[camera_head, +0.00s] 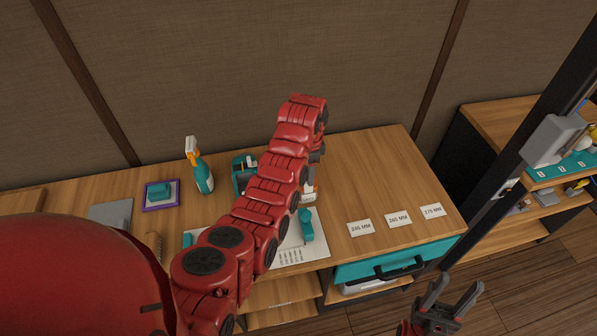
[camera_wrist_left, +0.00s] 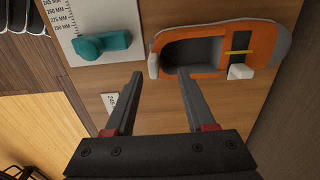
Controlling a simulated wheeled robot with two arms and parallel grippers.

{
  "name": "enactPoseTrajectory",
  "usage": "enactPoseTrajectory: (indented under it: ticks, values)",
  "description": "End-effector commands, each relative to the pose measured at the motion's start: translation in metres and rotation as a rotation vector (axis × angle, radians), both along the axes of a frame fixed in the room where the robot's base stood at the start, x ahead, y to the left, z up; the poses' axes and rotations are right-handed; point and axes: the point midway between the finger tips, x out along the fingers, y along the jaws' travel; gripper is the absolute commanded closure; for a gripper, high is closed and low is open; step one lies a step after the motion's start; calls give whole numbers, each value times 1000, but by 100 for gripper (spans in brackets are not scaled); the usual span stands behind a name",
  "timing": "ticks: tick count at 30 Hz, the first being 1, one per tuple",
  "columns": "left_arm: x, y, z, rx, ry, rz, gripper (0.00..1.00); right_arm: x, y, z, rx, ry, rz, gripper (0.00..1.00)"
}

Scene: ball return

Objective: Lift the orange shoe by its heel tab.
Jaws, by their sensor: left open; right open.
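The orange shoe (camera_wrist_left: 207,71) lies on the wooden counter in the left wrist view, its opening facing up. Its pale heel tab (camera_wrist_left: 153,66) is at the left end of the shoe. My left gripper (camera_wrist_left: 160,73) is open and empty, and the heel tab appears between and just beyond its fingertips; the height gap cannot be told. In the head view my left gripper (camera_head: 314,174) is over the counter, and my arm hides most of the shoe (camera_head: 310,194). My right gripper (camera_head: 452,299) is open and empty in front of the counter.
A measuring sheet (camera_head: 317,253) with a teal block (camera_head: 306,225) lies beside the shoe. Size cards (camera_head: 361,228) lie to the right. A spray bottle (camera_head: 203,176) and a purple-framed tray (camera_head: 161,207) stand to the left. A teal drawer (camera_head: 352,272) is under the counter.

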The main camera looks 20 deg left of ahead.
Motion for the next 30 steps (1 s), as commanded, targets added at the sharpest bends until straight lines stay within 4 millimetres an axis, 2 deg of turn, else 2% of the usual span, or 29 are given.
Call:
enactPoseTrajectory:
  ticks: [1,8,11,15,23,30]
  values:
    - [-1,0,-2,1,6,1,45,0,0,10,0,0,0,50]
    - [-1,0,-20,-1,1,0,45,0,0,17,0,0,0,50]
    - [-3,-2,-26,-1,3,0,45,0,0,27,0,0,0,50]
    - [-9,-4,-44,-1,8,-1,45,0,0,44,0,0,0,50]
    - [-7,-4,-68,1,4,0,45,0,0,44,0,0,0,50]
    - [-6,-4,-72,0,-4,1,45,0,0,45,0,0,0,50]
